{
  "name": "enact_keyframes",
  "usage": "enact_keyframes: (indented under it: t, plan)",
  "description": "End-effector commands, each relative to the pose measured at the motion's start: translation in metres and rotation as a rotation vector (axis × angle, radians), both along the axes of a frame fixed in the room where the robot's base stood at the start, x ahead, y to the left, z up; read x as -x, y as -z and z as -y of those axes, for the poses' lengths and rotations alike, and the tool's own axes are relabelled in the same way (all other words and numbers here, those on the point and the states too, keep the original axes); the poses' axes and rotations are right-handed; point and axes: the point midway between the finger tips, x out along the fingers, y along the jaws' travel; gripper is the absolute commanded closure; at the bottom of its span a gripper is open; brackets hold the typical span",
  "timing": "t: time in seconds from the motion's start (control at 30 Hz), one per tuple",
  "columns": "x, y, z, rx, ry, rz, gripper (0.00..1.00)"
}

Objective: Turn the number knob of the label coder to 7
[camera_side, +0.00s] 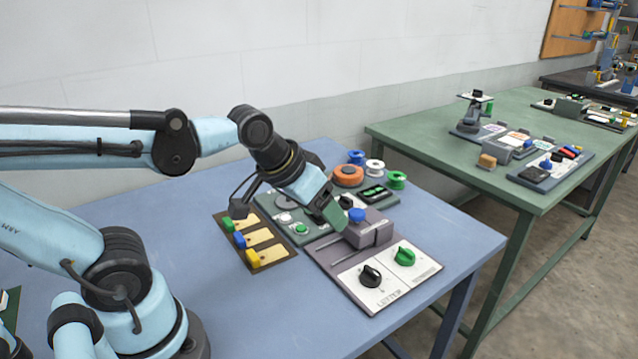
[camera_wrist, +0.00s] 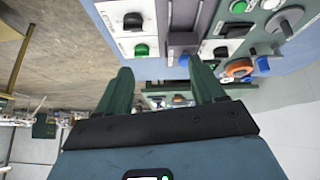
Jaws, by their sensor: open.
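The label coder (camera_side: 336,284) lies on the blue table with a white panel at its front. On it are a black knob (camera_side: 370,275), beside the word LETTER, and a green knob (camera_side: 404,256), whose printed word is too small to read surely. A grey block with a blue button (camera_side: 357,215) stands behind them. In the wrist view the black knob (camera_wrist: 133,21) and the green knob (camera_wrist: 141,50) show near the top. My gripper (camera_wrist: 164,84) is open and empty. In the side view my gripper (camera_side: 335,214) is by the block, behind and left of the green knob, apart from both knobs.
A brown board (camera_side: 268,262) with green, blue and yellow blocks lies left of the coder. An orange reel (camera_side: 347,175) and several spools stand behind. The blue table's front (camera_side: 270,325) is clear. A green table (camera_side: 420,135) stands to the right.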

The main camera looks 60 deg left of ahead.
Motion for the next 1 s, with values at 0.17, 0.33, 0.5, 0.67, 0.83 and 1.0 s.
enact_keyframes:
  t: [0.17, 0.33, 0.5, 0.67, 0.83, 1.0]
  plan:
    - [-0.034, -0.021, 0.007, 0.132, -0.214, -0.103, 0.32]
    - [-0.067, -0.031, 0.016, 0.240, -0.447, -0.204, 0.32]
    - [-0.102, -0.031, 0.026, 0.321, -0.694, -0.300, 0.32]
    - [-0.134, -0.022, 0.036, 0.372, -0.937, -0.376, 0.32]
    - [-0.161, -0.007, 0.046, 0.398, -1.180, -0.436, 0.32]
    - [-0.175, 0.006, 0.053, 0.403, -1.342, -0.464, 0.32]
